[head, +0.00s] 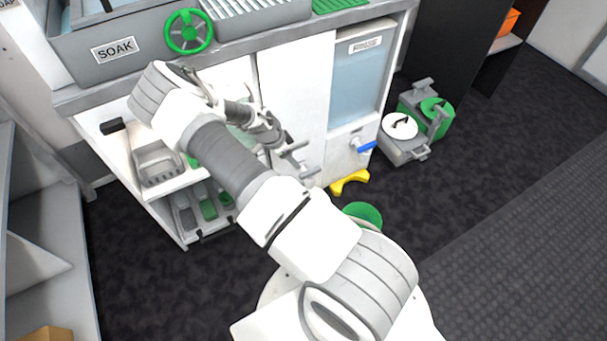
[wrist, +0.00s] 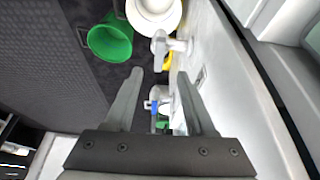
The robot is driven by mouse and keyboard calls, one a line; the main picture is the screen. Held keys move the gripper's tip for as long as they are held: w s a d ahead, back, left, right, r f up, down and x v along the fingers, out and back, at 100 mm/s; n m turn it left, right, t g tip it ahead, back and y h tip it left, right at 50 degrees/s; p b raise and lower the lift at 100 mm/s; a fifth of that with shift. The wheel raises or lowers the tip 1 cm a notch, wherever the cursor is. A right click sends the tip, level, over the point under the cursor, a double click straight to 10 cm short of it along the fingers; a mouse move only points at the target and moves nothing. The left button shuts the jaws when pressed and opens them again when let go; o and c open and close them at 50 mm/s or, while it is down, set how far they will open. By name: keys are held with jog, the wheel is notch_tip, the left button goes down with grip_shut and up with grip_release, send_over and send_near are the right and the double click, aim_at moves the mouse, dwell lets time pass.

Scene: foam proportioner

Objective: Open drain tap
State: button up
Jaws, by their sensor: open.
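A tap with a blue lever (head: 364,147) sticks out of the white cabinet front, below a blue-grey panel, in the head view. In the wrist view its blue lever (wrist: 150,104) shows between my fingers, farther off. A second, pale grey tap-like fitting (head: 308,171) sits on the cabinet front left of it; it seems to be the fitting (wrist: 172,45) beyond my fingertips in the wrist view. I cannot tell which is the drain tap. My gripper (head: 288,143) is open and empty, close to the cabinet front; it also shows in the wrist view (wrist: 160,74).
A green bucket (wrist: 110,42) stands on the dark floor. A yellow pedal-like piece (head: 350,182) lies at the cabinet foot. Grey and green canisters (head: 404,142) stand right of the cabinet. Open floor lies right.

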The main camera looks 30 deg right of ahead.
aim_at(305, 174)
jog(key=b+x, duration=0.3)
jog(key=x, duration=0.8)
jog(key=shift+d+f+b, duration=0.1)
jog(key=shift+f+b, duration=0.2)
jog(key=shift+f, duration=0.05)
jog(key=shift+c, duration=0.3)
grip_shut()
